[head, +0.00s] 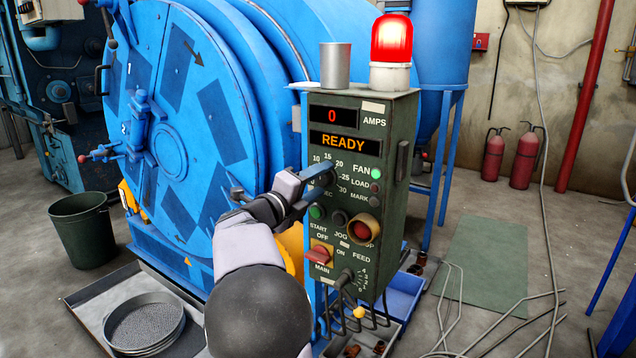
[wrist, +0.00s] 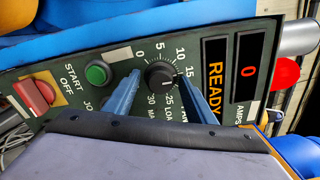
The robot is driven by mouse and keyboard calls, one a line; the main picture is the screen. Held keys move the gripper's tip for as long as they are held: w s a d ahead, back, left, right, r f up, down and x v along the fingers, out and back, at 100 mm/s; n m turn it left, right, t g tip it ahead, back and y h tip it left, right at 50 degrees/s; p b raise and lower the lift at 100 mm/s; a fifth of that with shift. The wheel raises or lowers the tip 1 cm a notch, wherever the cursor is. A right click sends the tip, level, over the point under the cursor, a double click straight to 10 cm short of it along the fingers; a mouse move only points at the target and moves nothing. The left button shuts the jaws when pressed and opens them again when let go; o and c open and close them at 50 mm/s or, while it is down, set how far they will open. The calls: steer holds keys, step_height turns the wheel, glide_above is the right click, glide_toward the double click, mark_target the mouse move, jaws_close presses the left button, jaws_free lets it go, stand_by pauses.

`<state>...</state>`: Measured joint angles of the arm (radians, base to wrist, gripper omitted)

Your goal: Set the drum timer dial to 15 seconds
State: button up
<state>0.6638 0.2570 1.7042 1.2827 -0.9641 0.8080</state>
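The timer dial (wrist: 160,75) is a round black knob on the green control panel (head: 393,240), with a printed scale from 0 to 30 around it. The 15 mark shows in the wrist view at the knob's right side; in the head view it is above the knob. My gripper (wrist: 159,74) has one blue finger on each side of the knob. A gap shows between the left finger and the knob; the right finger is very close, and I cannot tell if it touches. The knob's pointer setting is not clear. In the head view the gripper (head: 312,183) partly hides the dial.
The amps display (head: 332,116) shows 0 and the lower display (head: 343,142) reads READY. A green button (head: 317,212), a large red button (head: 362,230) and the red main switch (head: 320,254) sit below the dial. A cup (head: 335,66) and red beacon (head: 391,40) stand on top.

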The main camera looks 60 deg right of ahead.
steer(key=a+p, duration=0.1)
steer(key=a, duration=0.6)
steer(key=shift+a, duration=0.15)
stand_by(0.5)
